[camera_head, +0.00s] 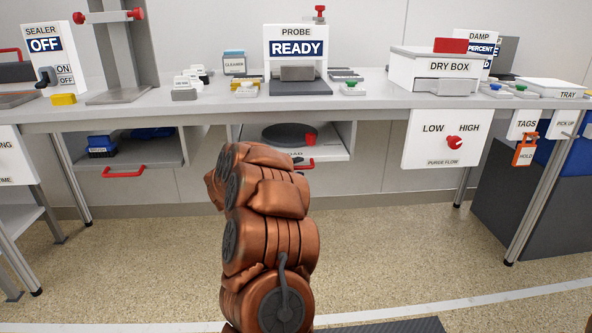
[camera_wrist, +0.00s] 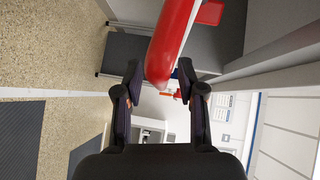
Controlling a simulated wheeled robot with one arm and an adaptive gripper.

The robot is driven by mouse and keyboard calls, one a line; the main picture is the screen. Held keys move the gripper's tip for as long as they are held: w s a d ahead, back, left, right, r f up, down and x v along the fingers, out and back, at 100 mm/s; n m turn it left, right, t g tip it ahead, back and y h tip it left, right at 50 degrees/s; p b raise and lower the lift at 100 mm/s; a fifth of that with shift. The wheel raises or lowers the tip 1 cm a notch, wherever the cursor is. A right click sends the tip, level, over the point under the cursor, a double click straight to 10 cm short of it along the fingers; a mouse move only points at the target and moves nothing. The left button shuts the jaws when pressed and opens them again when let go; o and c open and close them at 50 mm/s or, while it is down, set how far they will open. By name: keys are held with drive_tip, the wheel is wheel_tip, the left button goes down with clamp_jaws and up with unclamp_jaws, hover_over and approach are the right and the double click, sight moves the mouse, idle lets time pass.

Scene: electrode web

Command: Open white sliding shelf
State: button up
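In the head view, the white sliding shelf (camera_head: 338,154) sits under the middle of the bench, with a dark round plate on it. Its red handle (camera_head: 306,164) shows at the front edge, partly hidden by my copper arm. My gripper is hidden behind the arm in that view. In the wrist view, my gripper (camera_wrist: 160,70) is open, with one dark finger on each side of a large red bar (camera_wrist: 170,45), likely the shelf handle. Narrow gaps seem to show between the bar and the fingers; I cannot tell whether either finger touches it.
Another under-bench shelf with a red handle (camera_head: 123,174) is at left. The purge flow panel (camera_head: 446,140) hangs at right. Bench legs (camera_head: 542,190) stand at both sides. The bench top (camera_head: 375,100) lies above. The floor (camera_head: 400,250) in front is clear.

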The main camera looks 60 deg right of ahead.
clamp_jaws()
idle(0.6)
